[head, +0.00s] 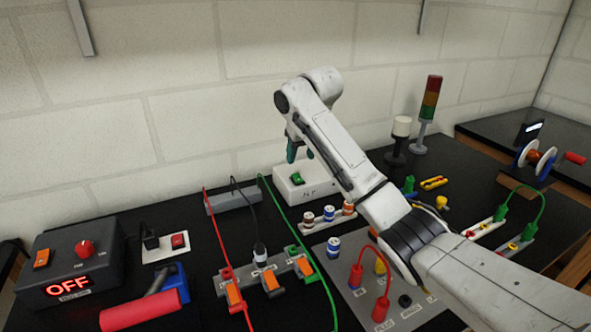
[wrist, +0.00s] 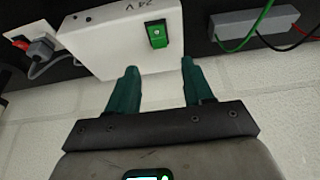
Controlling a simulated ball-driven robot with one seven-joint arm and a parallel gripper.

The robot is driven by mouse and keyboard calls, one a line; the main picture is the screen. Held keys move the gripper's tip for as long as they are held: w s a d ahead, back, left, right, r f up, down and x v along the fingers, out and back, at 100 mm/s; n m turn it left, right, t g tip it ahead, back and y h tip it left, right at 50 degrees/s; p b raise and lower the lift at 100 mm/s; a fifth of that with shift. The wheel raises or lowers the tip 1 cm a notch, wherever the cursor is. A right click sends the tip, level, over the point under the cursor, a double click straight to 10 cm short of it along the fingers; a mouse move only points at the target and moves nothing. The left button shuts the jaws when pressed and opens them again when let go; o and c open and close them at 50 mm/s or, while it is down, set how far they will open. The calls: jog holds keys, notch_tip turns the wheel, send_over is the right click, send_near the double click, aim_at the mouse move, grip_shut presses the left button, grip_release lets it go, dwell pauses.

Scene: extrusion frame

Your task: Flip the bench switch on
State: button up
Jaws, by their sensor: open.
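A white box (head: 318,190) marked 24 V stands by the back wall. A green rocker switch (head: 297,178) sits on its top; the switch also shows clearly in the wrist view (wrist: 157,35). I cannot tell which way the rocker is tipped. My gripper (head: 300,157) has two green fingers, open and empty. They hang just above the box, close to the switch. In the wrist view the fingertips (wrist: 159,66) lie either side of the switch's line, apart from it.
A dark box (head: 70,262) with an orange switch, red knob and lit OFF display is at the far left. A grey cable holder (head: 232,200) with red, black and green cables lies left of the white box. A stack light (head: 428,110) stands right of my arm.

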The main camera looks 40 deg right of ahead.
aim_at(295, 175)
jog(key=x, duration=0.7)
jog(key=shift+w+f, duration=0.1)
jog(key=shift+f, duration=0.1)
grip_shut()
